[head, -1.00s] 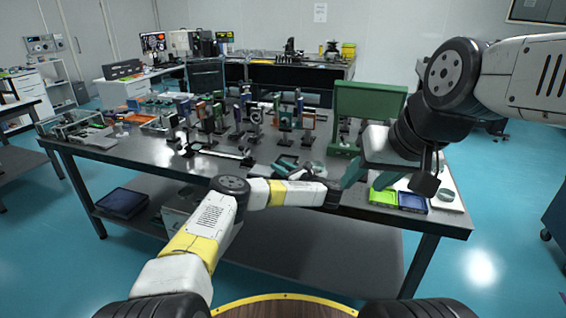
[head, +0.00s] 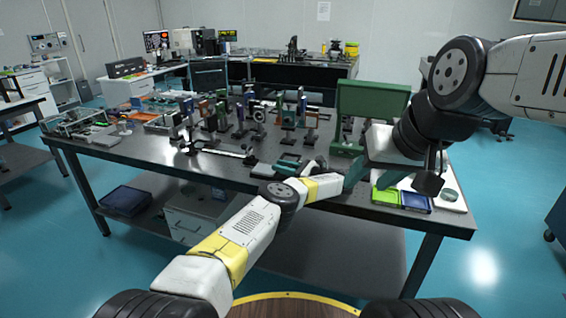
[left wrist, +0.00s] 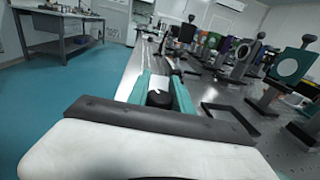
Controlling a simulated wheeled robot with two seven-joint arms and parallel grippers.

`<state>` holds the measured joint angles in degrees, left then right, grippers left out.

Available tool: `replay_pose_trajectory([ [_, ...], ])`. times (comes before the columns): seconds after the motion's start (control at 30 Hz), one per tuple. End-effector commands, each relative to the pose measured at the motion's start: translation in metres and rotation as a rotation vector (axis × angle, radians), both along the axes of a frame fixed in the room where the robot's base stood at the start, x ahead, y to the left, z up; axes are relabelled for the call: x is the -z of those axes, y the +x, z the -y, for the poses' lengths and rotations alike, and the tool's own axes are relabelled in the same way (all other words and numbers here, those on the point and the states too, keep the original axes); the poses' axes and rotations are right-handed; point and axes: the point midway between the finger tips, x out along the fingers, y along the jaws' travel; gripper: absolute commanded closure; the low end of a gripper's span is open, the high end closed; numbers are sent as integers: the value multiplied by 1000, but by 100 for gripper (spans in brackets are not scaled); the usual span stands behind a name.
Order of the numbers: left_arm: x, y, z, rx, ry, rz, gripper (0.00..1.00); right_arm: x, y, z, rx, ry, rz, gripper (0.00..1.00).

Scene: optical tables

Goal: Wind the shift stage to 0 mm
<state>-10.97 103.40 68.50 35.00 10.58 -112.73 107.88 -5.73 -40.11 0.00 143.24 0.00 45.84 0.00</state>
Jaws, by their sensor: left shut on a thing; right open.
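My left gripper (head: 284,166) is low over the front of the optical table (head: 150,160), pointing left along its edge. In the left wrist view its teal fingers (left wrist: 158,92) are shut on a small black knob (left wrist: 159,99) with a white patch beside it. The fingers hide part of the knob. The shift stage's body and scale cannot be made out. A rail-like device (head: 222,152) lies to the left of the gripper. My right gripper (head: 394,172) is open and empty above the table's right end.
Mounted optics (head: 240,115) stand in several rows behind the left gripper. A lime tray (head: 386,196) and a blue tray (head: 416,202) lie at the front right. A dark frame (left wrist: 230,118) lies beside the left fingers.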

Motion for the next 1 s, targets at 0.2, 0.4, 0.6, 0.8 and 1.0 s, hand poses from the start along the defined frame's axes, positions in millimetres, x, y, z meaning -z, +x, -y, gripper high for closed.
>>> replay_pose_trajectory([
  [0.2,-3,1,-1,-4,2,5,100,0,0,0,0,0,0,51],
  [0.4,-3,1,-1,-3,2,6,65,0,0,0,0,0,0,51],
  [0.6,-2,1,-1,-2,1,4,51,0,0,0,0,0,0,51],
  [0.8,-1,0,1,-1,1,3,51,0,0,0,0,0,0,51],
  [1.0,-1,-10,24,0,1,4,51,0,0,0,0,0,0,51],
])
